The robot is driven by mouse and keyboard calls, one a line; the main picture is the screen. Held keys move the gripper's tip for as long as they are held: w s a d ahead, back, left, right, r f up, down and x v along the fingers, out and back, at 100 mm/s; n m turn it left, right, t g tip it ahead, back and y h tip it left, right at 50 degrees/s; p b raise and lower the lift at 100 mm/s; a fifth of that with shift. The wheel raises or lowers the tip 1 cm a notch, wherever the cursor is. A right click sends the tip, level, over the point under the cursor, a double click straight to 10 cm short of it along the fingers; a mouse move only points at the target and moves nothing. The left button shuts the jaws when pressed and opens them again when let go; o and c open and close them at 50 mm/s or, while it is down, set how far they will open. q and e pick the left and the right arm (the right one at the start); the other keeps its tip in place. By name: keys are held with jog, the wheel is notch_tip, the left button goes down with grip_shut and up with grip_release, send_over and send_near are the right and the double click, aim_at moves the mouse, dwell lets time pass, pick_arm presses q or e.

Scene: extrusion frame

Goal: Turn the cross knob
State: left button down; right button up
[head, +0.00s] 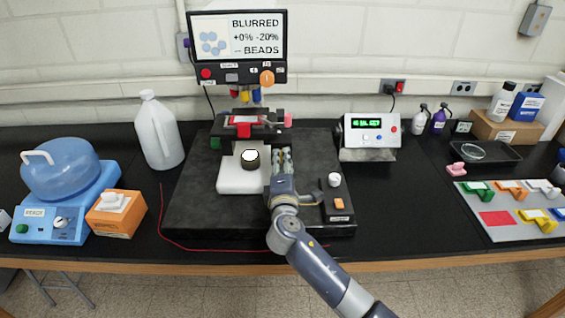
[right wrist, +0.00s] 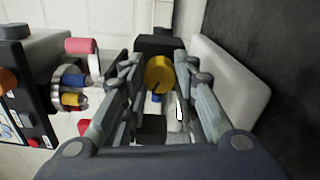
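A round yellow knob (right wrist: 159,73) with a dark slit shows in the right wrist view, between my finger tips and beyond them. A small blue part sits just below it. I cannot tell for certain whether this is the cross knob. My right gripper (head: 280,158) is open, with a gap between its fingers (right wrist: 163,85) and nothing clearly held. In the head view it is in front of the microscope stage (head: 243,131), right of the black round part with a white top (head: 250,157), and it hides what lies behind it. My left gripper is not in view.
A screen (head: 238,48) above the stage reads BLURRED. A pink knob (head: 288,119) is at the stage's right. A white knob (head: 334,180) and orange button (head: 339,203) are on the base's right. A white jug (head: 160,132) stands left; a power supply (head: 371,130) stands right.

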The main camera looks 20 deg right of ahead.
jog(key=shift+o, duration=0.3)
jog(key=shift+s+a+f, duration=0.1)
jog(key=shift+s+f, duration=0.1)
jog(key=shift+f, duration=0.05)
jog(key=v, duration=1.1)
jog(key=shift+s+r, duration=0.3)
